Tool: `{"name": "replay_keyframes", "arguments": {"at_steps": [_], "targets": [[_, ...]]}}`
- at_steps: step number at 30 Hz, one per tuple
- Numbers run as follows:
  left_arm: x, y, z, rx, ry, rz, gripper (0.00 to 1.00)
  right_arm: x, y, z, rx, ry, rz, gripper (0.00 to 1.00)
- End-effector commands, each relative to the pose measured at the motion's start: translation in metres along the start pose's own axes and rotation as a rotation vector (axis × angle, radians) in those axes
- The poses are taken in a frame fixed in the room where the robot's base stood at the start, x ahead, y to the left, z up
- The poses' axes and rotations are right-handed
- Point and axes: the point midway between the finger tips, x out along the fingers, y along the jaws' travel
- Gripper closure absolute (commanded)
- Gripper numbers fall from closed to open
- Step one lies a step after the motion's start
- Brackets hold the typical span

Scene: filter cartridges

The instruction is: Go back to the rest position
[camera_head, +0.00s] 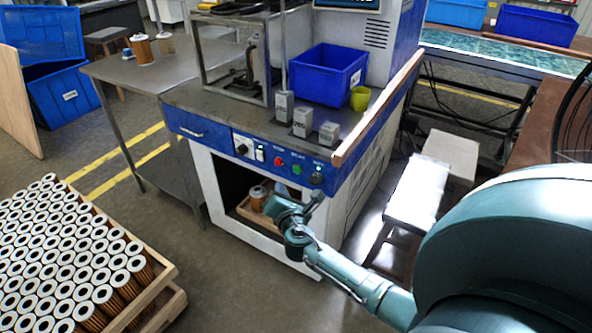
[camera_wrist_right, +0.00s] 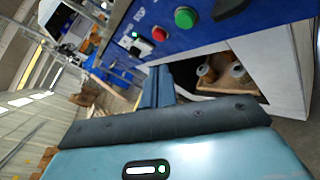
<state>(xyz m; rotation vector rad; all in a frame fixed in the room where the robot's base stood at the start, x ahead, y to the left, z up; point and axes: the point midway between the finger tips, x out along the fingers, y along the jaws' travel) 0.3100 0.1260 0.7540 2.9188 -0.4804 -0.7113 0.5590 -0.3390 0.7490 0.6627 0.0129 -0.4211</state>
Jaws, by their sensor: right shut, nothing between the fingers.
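My right gripper (camera_head: 313,201) is in front of the workstation's lower opening, just below the button panel. In the right wrist view its fingers (camera_wrist_right: 158,86) are together, with nothing held between them. The white and blue workstation (camera_head: 213,185) stands in the centre of the head view. A few filter cartridges (camera_head: 258,193) sit in a wooden tray inside its opening, partly hidden behind my gripper. They also show in the right wrist view (camera_wrist_right: 238,72), to the right of the fingers and apart from them. My left gripper is not in view.
A wooden crate (camera_head: 165,283) full of upright cartridges stands at the lower left. A blue bin (camera_head: 327,75) and a yellow cup (camera_head: 360,98) are on the workstation top. Light stools (camera_head: 415,192) stand to its right. Floor between crate and workstation is clear.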

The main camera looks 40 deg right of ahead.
Motion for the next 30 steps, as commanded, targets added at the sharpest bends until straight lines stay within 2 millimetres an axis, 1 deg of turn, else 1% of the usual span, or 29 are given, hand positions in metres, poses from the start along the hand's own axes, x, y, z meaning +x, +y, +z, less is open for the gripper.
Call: {"name": "replay_keyframes", "arguments": {"at_steps": [20, 23, 26, 29, 30], "targets": [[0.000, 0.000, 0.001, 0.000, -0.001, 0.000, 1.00, 0.001, 0.000, 0.000, -0.001, 0.000, 0.000, 1.00], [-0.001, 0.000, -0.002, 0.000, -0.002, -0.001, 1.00, -0.004, 0.000, -0.002, 0.025, 0.013, -0.003, 1.00], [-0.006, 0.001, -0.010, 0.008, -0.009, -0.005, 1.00, -0.027, -0.001, -0.014, 0.180, 0.088, -0.025, 1.00], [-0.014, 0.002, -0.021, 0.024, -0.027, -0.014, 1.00, -0.076, 0.001, -0.037, 0.502, 0.225, -0.094, 1.00], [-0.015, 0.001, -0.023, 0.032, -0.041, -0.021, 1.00, -0.101, 0.003, -0.046, 0.664, 0.286, -0.137, 1.00]]}}
